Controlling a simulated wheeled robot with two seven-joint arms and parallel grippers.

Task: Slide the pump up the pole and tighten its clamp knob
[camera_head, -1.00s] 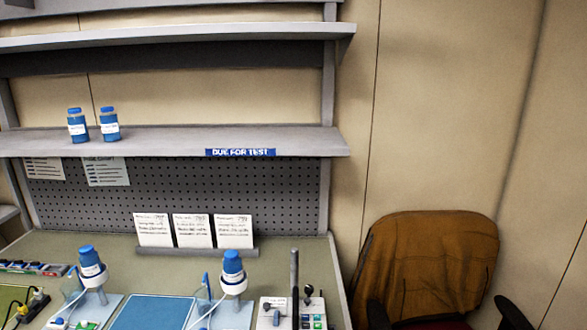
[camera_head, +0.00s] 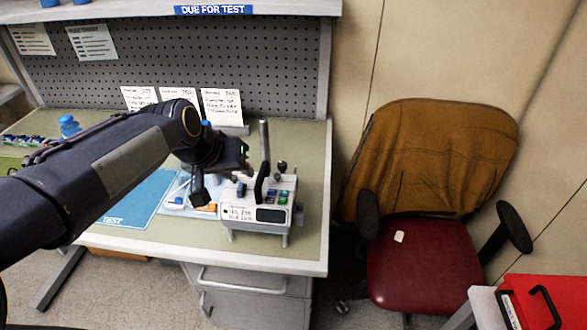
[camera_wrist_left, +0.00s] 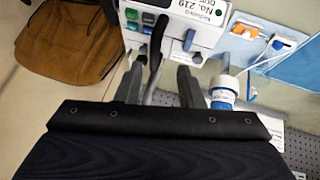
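The white pump (camera_head: 270,214) stands at the bench's front right, with a dark display, coloured buttons and a black handle (camera_head: 261,182) on top. Its label and buttons show in the left wrist view (camera_wrist_left: 205,32). The grey upright pole (camera_head: 264,139) rises behind it. A dark knob (camera_head: 281,166) sits near the pole; I cannot tell whether it is the clamp knob. My left gripper (camera_head: 243,160) is just left of the pole, above the pump. In the left wrist view its fingers (camera_wrist_left: 160,85) are apart, with the black handle (camera_wrist_left: 154,62) showing between them. My right gripper is out of view.
A blue mat (camera_head: 140,205) lies left of the pump. White cards (camera_head: 222,106) stand against the pegboard. An orange-backed chair (camera_head: 430,160) with a red seat is right of the bench. A red case (camera_head: 545,300) is at lower right.

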